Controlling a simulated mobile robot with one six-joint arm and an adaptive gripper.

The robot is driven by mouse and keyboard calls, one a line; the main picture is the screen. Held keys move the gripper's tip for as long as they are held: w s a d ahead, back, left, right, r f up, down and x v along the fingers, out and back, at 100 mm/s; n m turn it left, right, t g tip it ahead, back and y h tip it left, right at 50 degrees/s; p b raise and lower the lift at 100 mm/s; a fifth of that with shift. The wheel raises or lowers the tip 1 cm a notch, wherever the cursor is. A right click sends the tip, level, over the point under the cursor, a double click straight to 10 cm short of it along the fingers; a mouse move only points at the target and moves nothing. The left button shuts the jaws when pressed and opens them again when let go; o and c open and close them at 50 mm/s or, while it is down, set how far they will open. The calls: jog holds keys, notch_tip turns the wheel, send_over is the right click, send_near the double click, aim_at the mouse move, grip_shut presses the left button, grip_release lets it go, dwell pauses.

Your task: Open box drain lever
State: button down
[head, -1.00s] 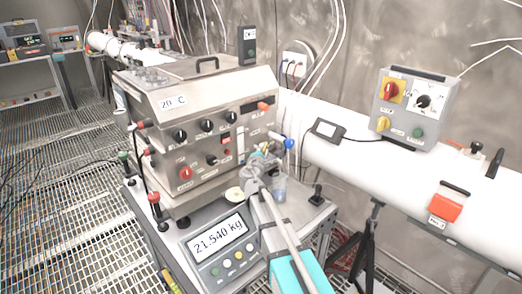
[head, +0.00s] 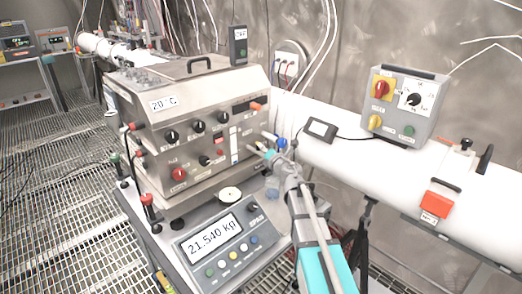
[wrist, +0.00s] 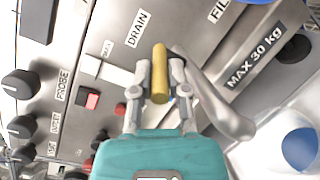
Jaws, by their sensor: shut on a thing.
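The steel box (head: 200,125) stands on a grey cart left of centre in the head view. Its drain lever has a yellow cylindrical handle (wrist: 160,73), just below the DRAIN label (wrist: 138,29) in the wrist view. My gripper (wrist: 162,80) is shut on this yellow handle, one finger on each side. In the head view my gripper (head: 275,158) reaches to the box's right front side and mostly hides the lever. A curved metal spout (wrist: 215,100) lies just right of the fingers in the wrist view.
A scale display (head: 222,243) reading 21.540 kg sits at the cart's front. A white pipe (head: 370,170) with a grey control box (head: 403,105) runs behind on the right. Black knobs (wrist: 18,84) line the panel.

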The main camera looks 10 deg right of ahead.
jog(key=shift+w+d+n+g+y, duration=0.25)
jog(key=shift+n+g+y, duration=0.25)
jog(key=shift+n+y, duration=0.4)
jog(key=shift+w+d+n+g+y, duration=0.1)
jog(key=shift+d+n+g+y, duration=0.15)
jog(key=shift+n+g+y, duration=0.6)
jog(key=shift+y, duration=0.45)
jog(key=c, duration=0.6)
grip_release()
jog(key=shift+c, duration=0.2)
jog(key=shift+s, duration=0.1)
jog(key=v, duration=1.1)
jog(key=shift+s+d, duration=0.25)
jog(key=shift+s, duration=0.1)
jog(key=shift+f, duration=0.1)
